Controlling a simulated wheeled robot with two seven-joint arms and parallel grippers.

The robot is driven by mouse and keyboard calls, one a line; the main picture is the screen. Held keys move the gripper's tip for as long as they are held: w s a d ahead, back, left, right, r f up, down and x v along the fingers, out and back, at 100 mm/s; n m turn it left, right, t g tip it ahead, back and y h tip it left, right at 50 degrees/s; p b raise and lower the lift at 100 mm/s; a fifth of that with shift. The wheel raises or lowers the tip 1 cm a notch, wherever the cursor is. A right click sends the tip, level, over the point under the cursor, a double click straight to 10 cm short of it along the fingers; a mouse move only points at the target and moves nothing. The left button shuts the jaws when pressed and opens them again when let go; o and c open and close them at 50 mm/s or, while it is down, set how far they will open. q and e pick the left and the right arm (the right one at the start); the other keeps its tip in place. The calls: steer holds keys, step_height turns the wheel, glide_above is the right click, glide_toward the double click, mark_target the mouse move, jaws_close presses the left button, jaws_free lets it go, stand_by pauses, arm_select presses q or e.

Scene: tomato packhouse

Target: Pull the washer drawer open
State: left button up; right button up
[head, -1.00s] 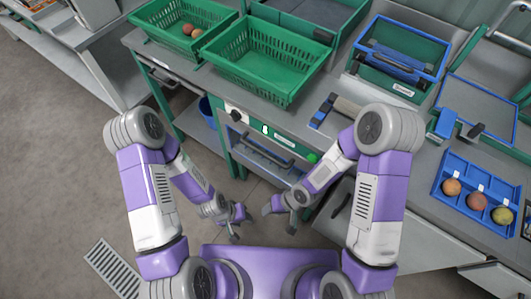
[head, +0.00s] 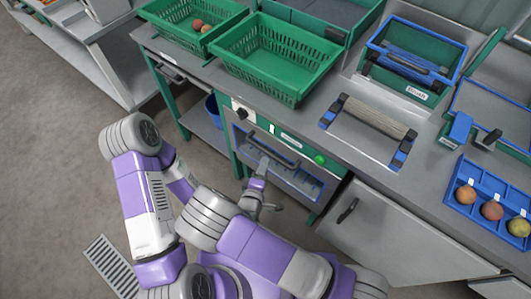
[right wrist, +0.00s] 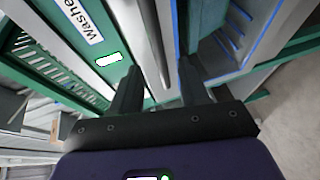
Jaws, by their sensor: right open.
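The washer (head: 291,143) has a green front panel with a dark knob, a label and a green button. Its drawer (head: 300,179) is under this panel, with a bar handle (head: 284,157); it does not look pulled out. My right gripper (head: 265,161) is at the handle, open. In the right wrist view the grey handle bar (right wrist: 155,45) runs between the spread dark fingers (right wrist: 160,72); I cannot tell whether they touch it. The washer label shows there at upper left.
Green crates (head: 275,65) stand on the bench above, one holding tomatoes. A roller frame (head: 365,118), a labelled green-blue bin (head: 420,84) and a blue tray of fruit (head: 463,171) are to the right. Open floor lies left, with a drain grate (head: 109,267).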

mark_target(267, 154)
steer(key=shift+w+a, duration=0.1)
steer(key=shift+w, duration=0.35)
steer(key=b+x, duration=0.1)
steer(key=x, duration=0.5)
steer(key=shift+w+b, duration=0.3)
jaws_close()
